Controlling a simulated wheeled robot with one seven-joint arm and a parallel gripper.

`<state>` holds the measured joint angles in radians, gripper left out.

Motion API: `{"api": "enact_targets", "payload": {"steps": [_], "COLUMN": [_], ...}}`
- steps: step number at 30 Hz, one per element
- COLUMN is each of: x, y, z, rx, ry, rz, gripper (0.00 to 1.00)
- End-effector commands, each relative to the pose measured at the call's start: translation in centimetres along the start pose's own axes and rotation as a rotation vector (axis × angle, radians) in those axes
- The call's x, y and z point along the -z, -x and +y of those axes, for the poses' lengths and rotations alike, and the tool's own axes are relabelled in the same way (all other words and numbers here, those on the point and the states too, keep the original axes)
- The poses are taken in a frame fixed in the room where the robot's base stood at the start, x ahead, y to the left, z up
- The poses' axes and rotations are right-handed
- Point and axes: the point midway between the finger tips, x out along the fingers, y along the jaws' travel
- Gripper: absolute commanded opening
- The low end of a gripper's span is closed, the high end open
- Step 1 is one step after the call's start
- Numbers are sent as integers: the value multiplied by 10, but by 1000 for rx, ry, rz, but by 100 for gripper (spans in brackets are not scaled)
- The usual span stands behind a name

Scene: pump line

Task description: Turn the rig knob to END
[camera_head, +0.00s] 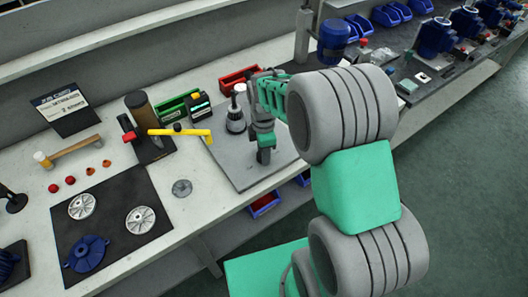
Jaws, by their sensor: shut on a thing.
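The rig shows as a grey plate (222,153) on the bench, with a dark ribbed unit (235,116) standing on it that has a light top. My gripper (263,150) is over the right part of the plate, to the right of the ribbed unit, and points down. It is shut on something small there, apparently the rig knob. My gripper covers the knob, so its pointer and any END mark cannot be made out.
A green bin (174,112) and a red bin (238,78) stand behind. A black mat (112,200) with metal wheels and a blue part lies at left. A grey disc (182,188) lies between.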

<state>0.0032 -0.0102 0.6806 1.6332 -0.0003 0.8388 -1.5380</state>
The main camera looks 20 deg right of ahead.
Motion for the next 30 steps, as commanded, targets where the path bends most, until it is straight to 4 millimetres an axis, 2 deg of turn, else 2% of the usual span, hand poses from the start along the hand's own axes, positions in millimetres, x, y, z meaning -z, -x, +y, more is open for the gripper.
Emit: {"api": "enact_targets", "payload": {"steps": [30], "x": [0], "y": [0], "z": [1], "rx": [-3], "ry": [-966], "rz": [1], "gripper": [2]}}
